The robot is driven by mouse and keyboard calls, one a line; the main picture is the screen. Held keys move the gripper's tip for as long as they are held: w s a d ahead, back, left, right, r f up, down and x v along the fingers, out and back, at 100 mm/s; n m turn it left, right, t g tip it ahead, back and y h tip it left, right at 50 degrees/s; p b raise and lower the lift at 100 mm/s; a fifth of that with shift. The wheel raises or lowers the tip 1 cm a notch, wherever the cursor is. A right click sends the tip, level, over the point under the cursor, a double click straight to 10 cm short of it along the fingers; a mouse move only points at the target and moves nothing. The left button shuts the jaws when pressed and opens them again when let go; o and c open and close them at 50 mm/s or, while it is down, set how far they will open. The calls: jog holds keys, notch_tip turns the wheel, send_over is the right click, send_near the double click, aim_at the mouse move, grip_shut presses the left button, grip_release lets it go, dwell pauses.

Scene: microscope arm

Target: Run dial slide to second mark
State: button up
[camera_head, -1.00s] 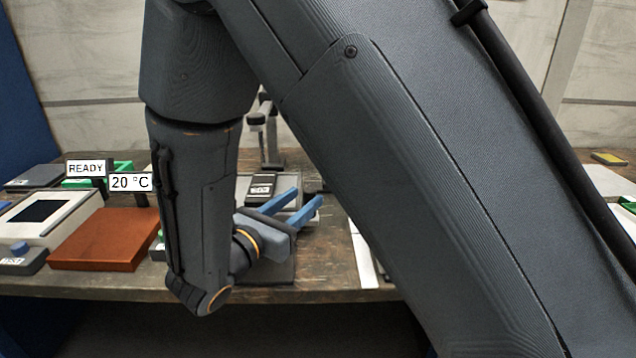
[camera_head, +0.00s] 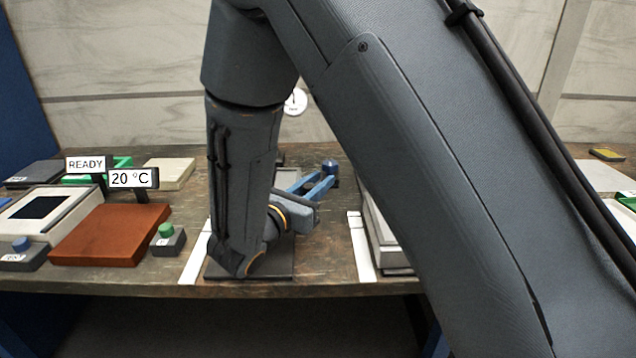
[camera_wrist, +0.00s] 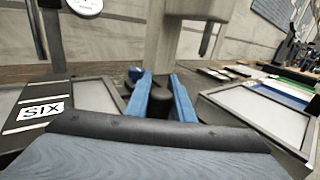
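A white round dial (camera_head: 296,102) shows behind my arm in the head view; a round white dial face is cut by the top edge of the wrist view (camera_wrist: 88,6). Its markings are too small to read. My gripper (camera_head: 318,182) has two blue fingers spread apart. In the head view a blue knob (camera_head: 331,167) stands at the right fingertip; I cannot tell whether they touch. In the wrist view the fingers (camera_wrist: 163,84) point at the foot of a grey column (camera_wrist: 165,48), with a dark round part between them. The slide and its marks are not clearly visible.
A dark panel marked SIX (camera_wrist: 40,108) lies left of the fingers in the wrist view, and a framed grey tray (camera_wrist: 265,112) lies right. The head view shows a brown block (camera_head: 110,235), a green button (camera_head: 166,230) and a READY sign (camera_head: 86,164). My arm hides much of the bench.

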grip_shut()
jog(key=shift+w+d+b, duration=0.1)
jog(key=shift+w+b, duration=0.2)
jog(key=shift+w, duration=2.25)
jog(key=o, duration=0.6)
grip_release()
jog(key=shift+s, duration=0.1)
jog(key=v, duration=0.7)
jog(key=shift+s+a+b, duration=0.25)
jog(key=shift+b, duration=0.1)
